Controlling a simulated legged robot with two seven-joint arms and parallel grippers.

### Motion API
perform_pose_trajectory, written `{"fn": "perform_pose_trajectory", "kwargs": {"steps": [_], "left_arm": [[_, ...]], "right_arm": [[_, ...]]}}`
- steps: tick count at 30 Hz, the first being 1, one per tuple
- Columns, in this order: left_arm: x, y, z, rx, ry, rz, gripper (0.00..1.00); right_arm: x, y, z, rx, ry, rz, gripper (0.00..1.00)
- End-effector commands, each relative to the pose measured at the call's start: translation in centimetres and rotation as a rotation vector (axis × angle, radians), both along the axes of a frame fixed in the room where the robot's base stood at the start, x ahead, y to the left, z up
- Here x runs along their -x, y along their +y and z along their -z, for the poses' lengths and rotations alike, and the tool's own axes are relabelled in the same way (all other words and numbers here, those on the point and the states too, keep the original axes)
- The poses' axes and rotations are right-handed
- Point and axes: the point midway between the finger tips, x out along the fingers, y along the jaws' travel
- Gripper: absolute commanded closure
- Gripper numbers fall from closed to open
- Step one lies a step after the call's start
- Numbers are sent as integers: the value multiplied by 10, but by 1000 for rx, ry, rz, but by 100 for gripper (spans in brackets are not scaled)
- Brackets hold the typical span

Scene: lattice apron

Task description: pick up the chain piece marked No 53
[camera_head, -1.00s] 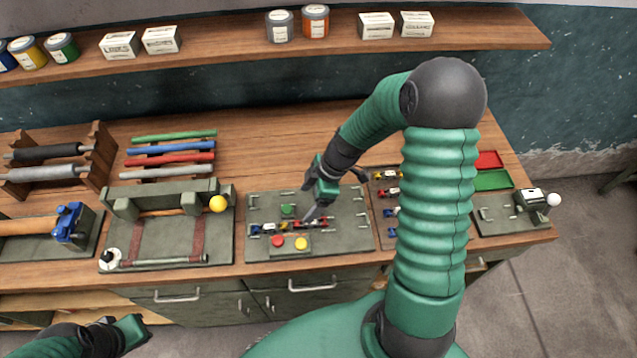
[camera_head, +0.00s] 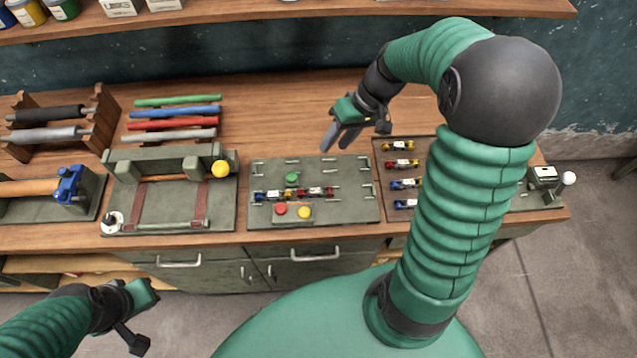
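Several small chain pieces lie on the parts tray (camera_head: 381,166) at the right: a yellow one (camera_head: 398,146), a red one (camera_head: 402,163), a blue one (camera_head: 405,184) and another partly blue one (camera_head: 405,204). No number is legible on any piece. My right gripper (camera_head: 334,146) is above the plate's back edge, its two fingers apart and empty. My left gripper (camera_head: 143,318) is low at the left, away from the bench; its finger opening is unclear.
The plate carries green (camera_head: 292,177), red (camera_head: 281,210) and yellow (camera_head: 304,212) buttons. A roller frame (camera_head: 170,205) with a yellow ball stands left of it, coloured rods (camera_head: 175,124) behind. My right arm hides part of the tray's right side. A shelf (camera_head: 300,25) runs above.

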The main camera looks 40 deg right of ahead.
Motion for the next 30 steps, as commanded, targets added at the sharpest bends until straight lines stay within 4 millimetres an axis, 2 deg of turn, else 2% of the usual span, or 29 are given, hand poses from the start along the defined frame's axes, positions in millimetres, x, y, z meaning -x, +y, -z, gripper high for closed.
{"fn": "perform_pose_trajectory", "kwargs": {"steps": [3, 9, 13, 16, 20, 30], "left_arm": [[0, 0, 3, 0, 0, 0, 100], [0, 0, 7, 0, 0, 0, 100], [0, 0, 8, 0, 0, 0, 100], [0, 0, 8, 0, 0, 0, 100], [0, 0, 8, 0, 0, 0, 100], [0, 0, 7, 0, 0, 0, 100]], "right_arm": [[-1, 1, 18, -106, 177, 462, 62], [-1, 1, 44, -270, 468, 1246, 62], [0, 0, 55, -341, 594, 1607, 62], [0, -1, 59, -368, 642, 1745, 62], [-3, 3, 73, -376, 660, 1786, 62], [-18, 31, 152, -375, 660, 1781, 62]]}}
